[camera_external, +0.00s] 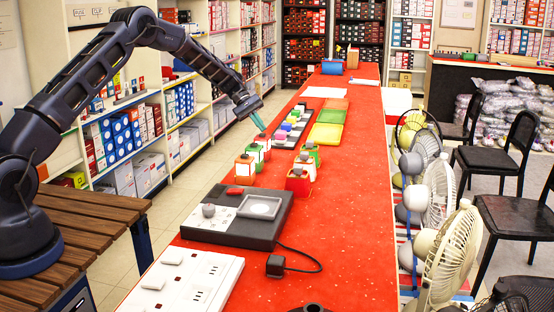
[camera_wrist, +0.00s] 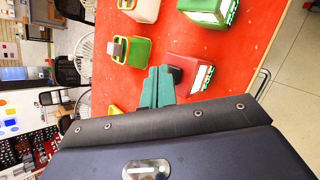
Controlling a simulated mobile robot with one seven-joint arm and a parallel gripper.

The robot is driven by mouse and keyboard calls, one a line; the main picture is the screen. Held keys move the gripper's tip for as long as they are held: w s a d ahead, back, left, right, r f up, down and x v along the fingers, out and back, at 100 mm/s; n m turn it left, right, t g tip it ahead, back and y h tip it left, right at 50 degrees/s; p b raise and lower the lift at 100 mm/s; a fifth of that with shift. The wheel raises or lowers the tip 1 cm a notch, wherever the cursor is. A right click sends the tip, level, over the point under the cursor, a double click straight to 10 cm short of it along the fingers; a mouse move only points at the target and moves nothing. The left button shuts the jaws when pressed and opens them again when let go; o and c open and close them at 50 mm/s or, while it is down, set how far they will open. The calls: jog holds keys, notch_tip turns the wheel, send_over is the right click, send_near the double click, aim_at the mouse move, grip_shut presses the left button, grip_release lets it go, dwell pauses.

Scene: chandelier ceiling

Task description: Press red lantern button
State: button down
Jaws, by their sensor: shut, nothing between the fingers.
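A red lantern with a pale panel (camera_wrist: 196,73) stands near the table's edge in the wrist view. A dark knob-like part (camera_wrist: 175,75) shows on it, beside my fingertips. In the external view, the red-topped lantern (camera_external: 262,141) stands at the left edge of the red table, just below my gripper (camera_external: 259,125). My gripper also shows in the wrist view (camera_wrist: 157,86), with its teal fingers together and empty. The fingertips are very close to the lantern; I cannot tell whether they touch it.
Green lanterns (camera_wrist: 207,10) (camera_wrist: 130,50) stand nearby on the red table (camera_external: 345,200). Another red lantern (camera_external: 298,184) is on the right side, and an orange one (camera_external: 244,170) is nearer. A dark scale-like device (camera_external: 238,218) and white panel (camera_external: 190,283) lie in front. Fans (camera_external: 452,245) line the right.

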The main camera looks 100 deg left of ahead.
jog(key=shift+r, duration=0.35)
jog(key=shift+r, duration=3)
